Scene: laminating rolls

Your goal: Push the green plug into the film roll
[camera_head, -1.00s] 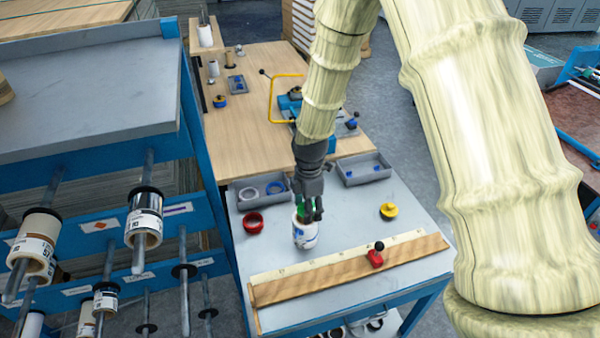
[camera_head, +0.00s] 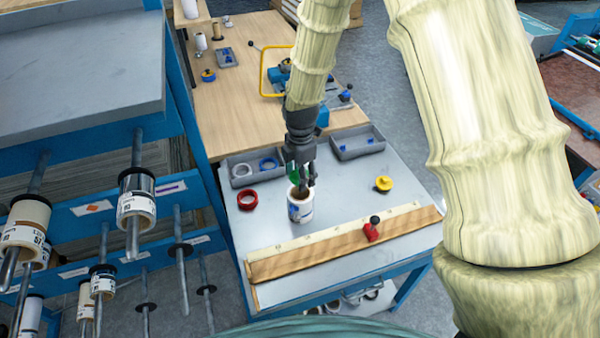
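The film roll (camera_head: 300,212) is a white cylinder with printed labels. It stands upright on the grey bench top, and its brown core shows at the top. My gripper (camera_head: 304,184) points down just above the roll's upper end. The green plug (camera_head: 292,173) shows at the left of my fingers, above the roll's opening, and appears gripped. The fingers hide part of the plug. At this size I cannot tell whether its lower end touches the core.
A wooden strip with a ruler (camera_head: 345,247) and red slider (camera_head: 371,231) runs along the bench front. A red ring (camera_head: 247,200) and yellow plug (camera_head: 383,184) lie either side of the roll. Grey trays (camera_head: 340,153) stand behind. A blue rack (camera_head: 95,220) is at the left.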

